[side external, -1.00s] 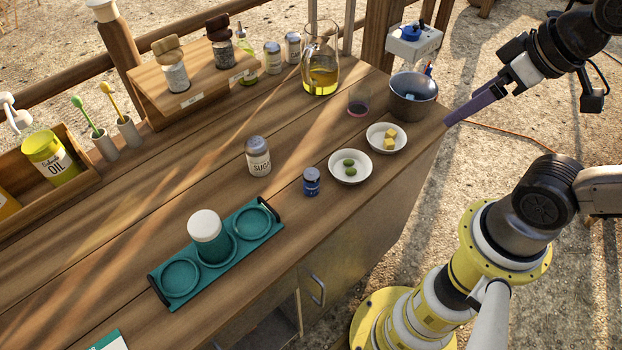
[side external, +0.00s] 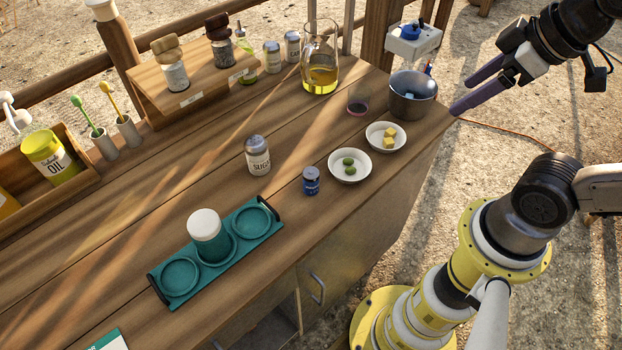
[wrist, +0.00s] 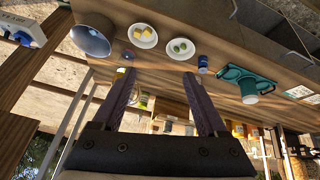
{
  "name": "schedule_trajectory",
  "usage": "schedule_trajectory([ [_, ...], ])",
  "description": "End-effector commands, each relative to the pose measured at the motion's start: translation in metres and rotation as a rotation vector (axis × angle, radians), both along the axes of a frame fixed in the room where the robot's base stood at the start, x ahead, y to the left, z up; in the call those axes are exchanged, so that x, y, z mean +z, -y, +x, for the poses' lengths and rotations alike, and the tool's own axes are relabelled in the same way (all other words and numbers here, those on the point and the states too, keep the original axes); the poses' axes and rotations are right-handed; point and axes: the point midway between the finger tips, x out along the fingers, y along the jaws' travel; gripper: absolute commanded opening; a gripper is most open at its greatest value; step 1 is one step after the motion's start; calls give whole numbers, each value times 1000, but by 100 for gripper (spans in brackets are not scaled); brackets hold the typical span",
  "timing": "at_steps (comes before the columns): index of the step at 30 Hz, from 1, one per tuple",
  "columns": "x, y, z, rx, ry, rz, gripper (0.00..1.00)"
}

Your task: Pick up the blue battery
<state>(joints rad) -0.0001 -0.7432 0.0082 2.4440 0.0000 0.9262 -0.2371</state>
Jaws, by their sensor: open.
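A short blue cylinder with a pale label, the only thing here that looks like the blue battery (side external: 311,182), stands upright on the wooden counter, left of the dish of green pieces. It also shows in the wrist view (wrist: 202,64), up and right of my fingertips. My gripper (side external: 459,97) is open and empty, off the right end of the counter near the metal bowl. Its two purple fingers are spread apart in the wrist view (wrist: 158,74). Nothing is between them, and it is well away from the blue cylinder.
A sugar jar (side external: 258,160) and teal tray (side external: 216,279) are near the blue cylinder. A glass pitcher (side external: 320,60) stands behind.

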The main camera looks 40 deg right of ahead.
Motion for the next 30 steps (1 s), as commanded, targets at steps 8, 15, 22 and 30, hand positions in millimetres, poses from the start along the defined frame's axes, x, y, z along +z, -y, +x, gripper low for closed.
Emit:
schedule_trajectory([
  [8,28,-20,61,416,-78,-170,76],
  [15,12,-71,135,841,-203,-279,76],
  [22,-43,-138,180,1129,-341,-316,76],
  [30,-90,-172,177,1220,-445,-315,76],
])
